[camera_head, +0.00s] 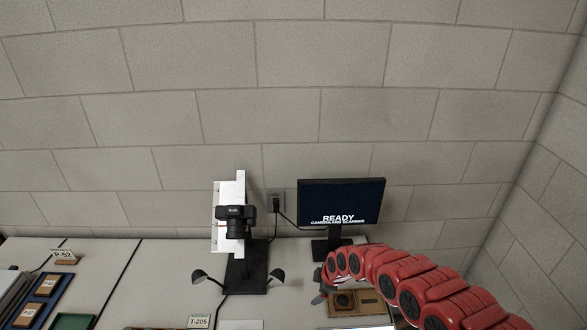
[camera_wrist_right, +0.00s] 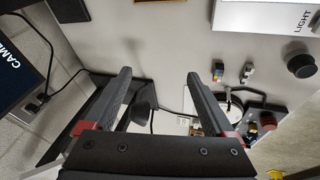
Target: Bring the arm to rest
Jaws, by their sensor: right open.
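My right arm, red with dark joint caps, comes in from the lower right in the head view and reaches over the table in front of the monitor. Its right gripper (camera_head: 319,288) is small and mostly hidden at the end of the arm there. In the right wrist view the same gripper (camera_wrist_right: 162,74) is open, its two dark fingers well apart with nothing between them. The fingers are over the pale table (camera_wrist_right: 185,40). My left gripper is in neither view.
A monitor (camera_head: 341,200) reading READY stands behind the arm. A camera (camera_head: 236,222) on a stand with two lamps is to its left. A wooden tray (camera_head: 372,302) lies beneath the arm. Labels P-52 (camera_head: 64,257) and T-205 (camera_head: 199,321) stand on the table. A block wall closes the back.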

